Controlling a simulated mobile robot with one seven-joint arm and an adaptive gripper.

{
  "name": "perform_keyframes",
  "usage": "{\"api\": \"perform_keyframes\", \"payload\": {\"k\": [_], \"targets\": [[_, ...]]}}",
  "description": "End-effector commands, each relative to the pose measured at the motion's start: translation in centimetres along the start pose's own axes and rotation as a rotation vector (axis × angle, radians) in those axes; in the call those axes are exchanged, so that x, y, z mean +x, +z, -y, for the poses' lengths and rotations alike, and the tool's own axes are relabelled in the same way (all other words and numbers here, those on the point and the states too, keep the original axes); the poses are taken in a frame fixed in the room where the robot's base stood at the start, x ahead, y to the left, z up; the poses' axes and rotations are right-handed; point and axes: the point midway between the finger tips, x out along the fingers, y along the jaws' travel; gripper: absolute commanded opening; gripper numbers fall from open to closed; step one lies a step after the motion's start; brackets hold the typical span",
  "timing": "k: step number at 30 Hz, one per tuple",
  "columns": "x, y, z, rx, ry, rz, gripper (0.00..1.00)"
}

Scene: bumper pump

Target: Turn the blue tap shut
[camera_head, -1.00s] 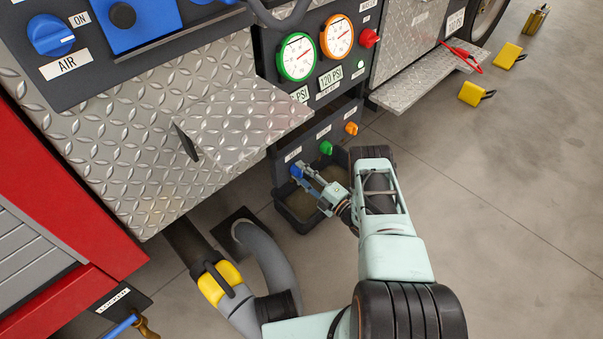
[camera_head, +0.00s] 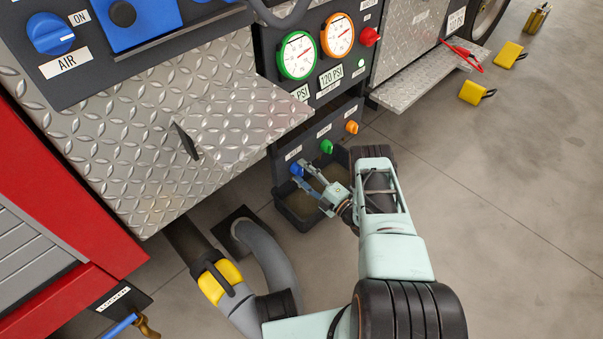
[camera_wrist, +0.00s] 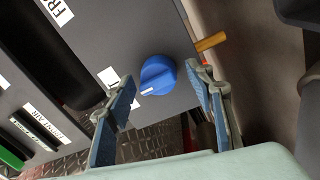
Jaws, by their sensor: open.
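The blue tap (camera_head: 296,169) is a small round knob at the left of a row of coloured taps on the low dark panel. In the wrist view the blue tap (camera_wrist: 158,72) faces me, with a white mark towards its lower left. My gripper (camera_head: 299,173) is open at the blue tap, and its fingers reach in from the lower right. In the wrist view my gripper (camera_wrist: 160,78) has one finger on each side of the tap, with visible gaps. I cannot tell how far the fingertips are from the panel.
The green tap (camera_head: 326,146) and orange tap (camera_head: 351,127) sit to the right on the same panel. A dark tray (camera_head: 283,208) stands below it. A tread-plate step (camera_head: 230,125) juts out at upper left. A grey hose (camera_head: 262,255) lies lower left. Open floor is at right.

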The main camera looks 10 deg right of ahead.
Motion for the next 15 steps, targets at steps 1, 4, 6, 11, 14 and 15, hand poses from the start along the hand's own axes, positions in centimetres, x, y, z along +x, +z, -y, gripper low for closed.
{"api": "perform_keyframes", "payload": {"k": [1,4,6,11,14,15], "targets": [[-0.6,0.1,0.1,0.001,-0.003,0.003,0.49],[-2.3,0.1,0.1,0.002,-0.002,0.004,0.49],[-3.8,0.1,0.1,0.002,-0.003,0.004,0.49],[-7.3,0.0,0.1,0.002,-0.004,0.004,0.49],[-9.1,0.0,0.2,0.003,-0.005,0.002,0.49],[-9.7,0.0,0.1,0.002,-0.004,0.002,0.49]]}}
